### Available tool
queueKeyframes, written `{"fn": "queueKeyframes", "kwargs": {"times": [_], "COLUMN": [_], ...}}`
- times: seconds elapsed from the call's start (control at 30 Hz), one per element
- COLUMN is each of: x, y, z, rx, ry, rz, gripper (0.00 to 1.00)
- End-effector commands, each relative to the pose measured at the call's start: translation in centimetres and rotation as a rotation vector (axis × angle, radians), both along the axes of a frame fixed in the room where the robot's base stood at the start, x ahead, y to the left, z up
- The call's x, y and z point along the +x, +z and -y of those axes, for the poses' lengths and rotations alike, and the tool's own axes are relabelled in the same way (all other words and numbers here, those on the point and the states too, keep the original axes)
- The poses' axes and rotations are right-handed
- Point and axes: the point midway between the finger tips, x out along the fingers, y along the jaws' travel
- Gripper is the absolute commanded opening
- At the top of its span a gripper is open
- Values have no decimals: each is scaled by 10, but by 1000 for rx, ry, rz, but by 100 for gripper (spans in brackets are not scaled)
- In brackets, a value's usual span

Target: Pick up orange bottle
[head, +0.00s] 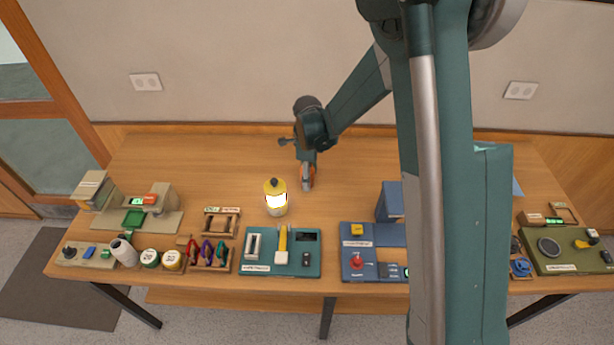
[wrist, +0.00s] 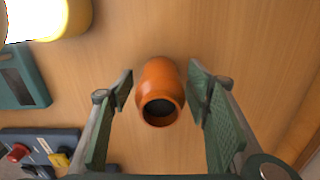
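The orange bottle (wrist: 158,75) shows in the wrist view as a rounded orange body with a dark round opening facing the camera. It lies between the two fingers of my gripper (wrist: 160,85), with a visible gap on each side. My gripper is open and the fingers do not appear to touch it. In the head view my gripper (head: 306,168) is low over the middle of the table, and a bit of orange shows beside its fingers. Most of the bottle is hidden there.
A lit yellow lantern (head: 276,204) stands just left of my gripper; it also shows in the wrist view (wrist: 72,18). In front are a teal tray (head: 258,268) and a blue panel (head: 357,256) with a red knob. Wooden table behind the gripper is clear.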

Motion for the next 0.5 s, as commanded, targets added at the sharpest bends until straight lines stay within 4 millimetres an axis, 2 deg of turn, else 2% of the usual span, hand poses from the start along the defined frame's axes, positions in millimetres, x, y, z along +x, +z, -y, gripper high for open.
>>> {"fn": "queueKeyframes", "kwargs": {"times": [0.03,0.2,0.5], "x": [0,0,0], "y": [0,0,1], "z": [0,0,0], "rx": [0,0,0], "ry": [0,0,0], "rz": [0,0,0], "gripper": [40,18,17]}}
